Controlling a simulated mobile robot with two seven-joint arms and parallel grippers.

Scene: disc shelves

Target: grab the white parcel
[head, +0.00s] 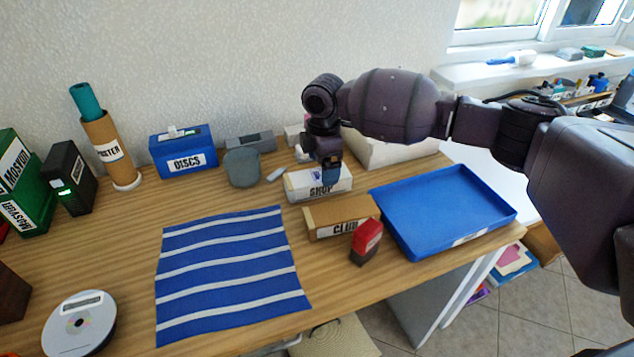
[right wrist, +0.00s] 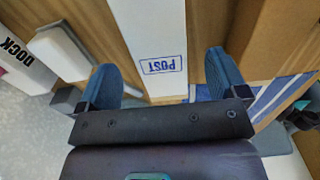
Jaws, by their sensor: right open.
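The white parcel (head: 302,191) is a low, long box on the wooden table, left of the blue tray, with a dark-lettered label on its front. In the right wrist view the white parcel (right wrist: 155,25) shows a blue POST stamp, upside down. My right gripper (head: 325,173) is over the parcel and hides part of its top. In the right wrist view my right gripper (right wrist: 163,78) is open, with one finger to each side of the parcel's stamped end. I cannot tell how far down the fingers reach. My left gripper is not in view.
A cardboard box (head: 340,213) lies close in front of the parcel, with a red and black stamp (head: 366,240) by it. A blue tray (head: 505,213) is to the right and a grey cup (head: 241,168) to the left. A striped mat (head: 230,270) lies front left.

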